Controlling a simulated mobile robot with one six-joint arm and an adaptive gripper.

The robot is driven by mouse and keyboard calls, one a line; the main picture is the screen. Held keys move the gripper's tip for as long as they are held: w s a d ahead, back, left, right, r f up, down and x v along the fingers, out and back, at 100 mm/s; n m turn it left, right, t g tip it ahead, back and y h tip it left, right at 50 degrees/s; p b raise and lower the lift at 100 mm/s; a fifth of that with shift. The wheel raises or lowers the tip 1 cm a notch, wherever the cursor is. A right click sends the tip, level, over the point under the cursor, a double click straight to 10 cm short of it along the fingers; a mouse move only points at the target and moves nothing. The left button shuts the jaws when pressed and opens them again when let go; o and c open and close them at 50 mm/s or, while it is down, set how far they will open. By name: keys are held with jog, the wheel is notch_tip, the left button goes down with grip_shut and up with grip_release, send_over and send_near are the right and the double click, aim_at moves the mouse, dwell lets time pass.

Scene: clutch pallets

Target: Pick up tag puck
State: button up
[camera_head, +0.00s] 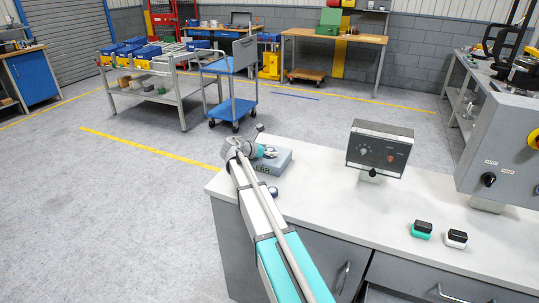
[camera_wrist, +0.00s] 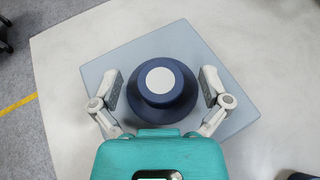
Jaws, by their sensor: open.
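The tag puck (camera_wrist: 180,97) is dark blue and round, with a white disc on top. In the wrist view it stands on a grey-blue square block (camera_wrist: 98,68). My gripper (camera_wrist: 163,88) is open, with one finger on each side of the puck and a small gap to it on both sides. In the head view my gripper (camera_head: 262,152) is over the block (camera_head: 276,168), which lies at the counter's left end. I cannot make out the puck there; my arm and gripper cover part of the block.
A small dark round item (camera_head: 273,191) lies on the white counter (camera_head: 315,205) near the block. A grey control box (camera_head: 380,146) stands to the right. A green-and-black item (camera_head: 421,229) and a white-and-black item (camera_head: 456,238) sit farther right. The counter between is clear.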

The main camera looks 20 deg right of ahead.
dwell(0.5)
jog(key=c, duration=1.2)
jog(key=shift+r, duration=0.25)
jog(key=shift+r+p, duration=0.75)
jog(key=shift+p, duration=0.25)
jog(key=s+a+r+p, duration=0.2)
jog(key=s+r+p, duration=0.9)
jog(key=s, duration=0.2)
jog(key=shift+s+a, duration=0.35)
jog(key=shift+s, duration=0.05)
